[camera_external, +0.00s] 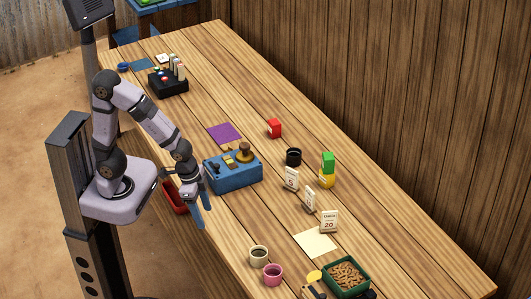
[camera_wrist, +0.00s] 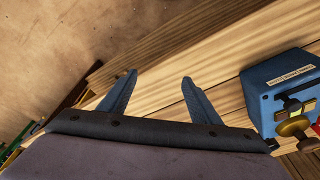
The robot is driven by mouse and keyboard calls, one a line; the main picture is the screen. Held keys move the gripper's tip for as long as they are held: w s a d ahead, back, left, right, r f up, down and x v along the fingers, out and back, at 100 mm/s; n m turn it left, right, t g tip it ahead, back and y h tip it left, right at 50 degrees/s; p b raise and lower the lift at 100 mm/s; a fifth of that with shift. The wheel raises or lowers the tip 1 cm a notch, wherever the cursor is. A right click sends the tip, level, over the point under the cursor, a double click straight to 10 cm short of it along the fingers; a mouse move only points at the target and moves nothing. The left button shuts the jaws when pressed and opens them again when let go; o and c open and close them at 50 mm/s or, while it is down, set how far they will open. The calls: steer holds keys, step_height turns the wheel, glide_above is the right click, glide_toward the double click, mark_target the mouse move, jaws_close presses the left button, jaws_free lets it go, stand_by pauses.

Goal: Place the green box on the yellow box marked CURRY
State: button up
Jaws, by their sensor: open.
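In the external view the green box (camera_external: 328,162) sits on top of the yellow box (camera_external: 327,179), toward the right side of the table. The two are stacked upright and touching. The marking on the yellow box is too small to read. My gripper (camera_external: 199,215) is at the near left edge of the table, well away from the stack, with its fingers pointing down. In the wrist view my gripper (camera_wrist: 158,88) is open, its two blue fingers apart with nothing between them. Neither box shows in the wrist view.
A blue scale (camera_external: 233,172) stands beside my gripper; it also shows in the wrist view (camera_wrist: 262,98). Cups (camera_external: 258,255) and a green tray (camera_external: 330,267) stand at the front.

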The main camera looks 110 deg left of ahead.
steer(key=s+d+m+g, duration=0.1)
steer(key=s+d+g, duration=0.1)
steer(key=s, duration=0.5)
steer(key=shift+s+d, duration=0.2)
steer(key=shift+d, duration=0.6)
steer(key=shift+r, duration=0.1)
step_height(320, 180, up, 5)
steer(key=p, duration=0.4)
steer(key=shift+p, duration=0.35)
